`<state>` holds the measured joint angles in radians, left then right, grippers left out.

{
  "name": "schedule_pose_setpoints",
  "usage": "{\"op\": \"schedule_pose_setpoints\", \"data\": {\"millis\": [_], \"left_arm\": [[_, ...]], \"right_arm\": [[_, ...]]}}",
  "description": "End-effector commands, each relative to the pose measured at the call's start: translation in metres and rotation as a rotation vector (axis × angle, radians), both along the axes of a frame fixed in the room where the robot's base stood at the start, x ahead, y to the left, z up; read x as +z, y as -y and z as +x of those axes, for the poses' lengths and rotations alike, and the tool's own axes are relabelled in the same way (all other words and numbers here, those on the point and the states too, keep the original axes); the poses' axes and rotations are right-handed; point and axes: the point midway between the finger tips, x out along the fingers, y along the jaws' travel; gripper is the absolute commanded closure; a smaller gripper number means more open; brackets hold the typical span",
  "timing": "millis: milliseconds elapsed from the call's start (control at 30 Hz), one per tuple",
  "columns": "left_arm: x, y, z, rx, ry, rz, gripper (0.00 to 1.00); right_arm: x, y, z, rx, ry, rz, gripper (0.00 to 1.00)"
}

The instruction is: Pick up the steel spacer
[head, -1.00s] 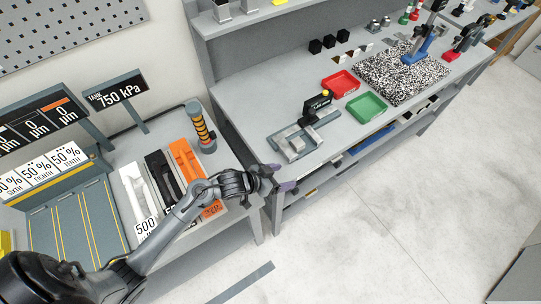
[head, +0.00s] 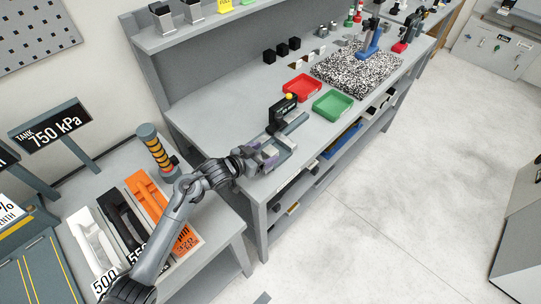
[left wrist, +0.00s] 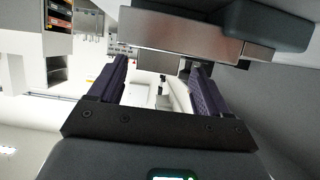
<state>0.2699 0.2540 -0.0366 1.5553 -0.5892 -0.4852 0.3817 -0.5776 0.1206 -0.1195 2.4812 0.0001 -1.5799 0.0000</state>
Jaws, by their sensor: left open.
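My left gripper (head: 268,157) is at the front left of the far bench, in front of a grey metal fixture (head: 292,143) that carries a small black gauge (head: 282,112). The gripper partly hides this fixture. In the left wrist view the two dark purple fingers (left wrist: 158,72) stand apart, with nothing clearly held between them. A shiny metal block (left wrist: 190,38) lies across the top of that view, close beyond the fingertips. I cannot tell for sure whether it is the steel spacer. My right gripper is not in view.
A red tray (head: 302,88) and a green tray (head: 333,104) sit behind the fixture, before a speckled plate (head: 345,72). On the near-left table stand a banded cylinder (head: 156,150) and white, black and orange (head: 147,195) holders. The floor to the right is clear.

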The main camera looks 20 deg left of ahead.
Motion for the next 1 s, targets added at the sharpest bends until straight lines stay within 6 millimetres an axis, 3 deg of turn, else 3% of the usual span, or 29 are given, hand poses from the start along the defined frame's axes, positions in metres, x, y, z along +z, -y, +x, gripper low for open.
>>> {"op": "schedule_pose_setpoints", "data": {"millis": [500, 800, 1000], "left_arm": [[-0.018, 0.023, 0.041, -0.001, 0.0, 0.0, 0.22], [-0.02, 0.024, 0.043, 0.0, -0.001, 0.0, 0.22], [-0.02, 0.024, 0.043, 0.0, -0.001, 0.0, 0.51]], "right_arm": [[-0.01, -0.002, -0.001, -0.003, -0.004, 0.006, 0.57], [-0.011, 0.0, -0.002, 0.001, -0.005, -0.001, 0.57], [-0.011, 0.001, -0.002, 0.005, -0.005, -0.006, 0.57]]}}
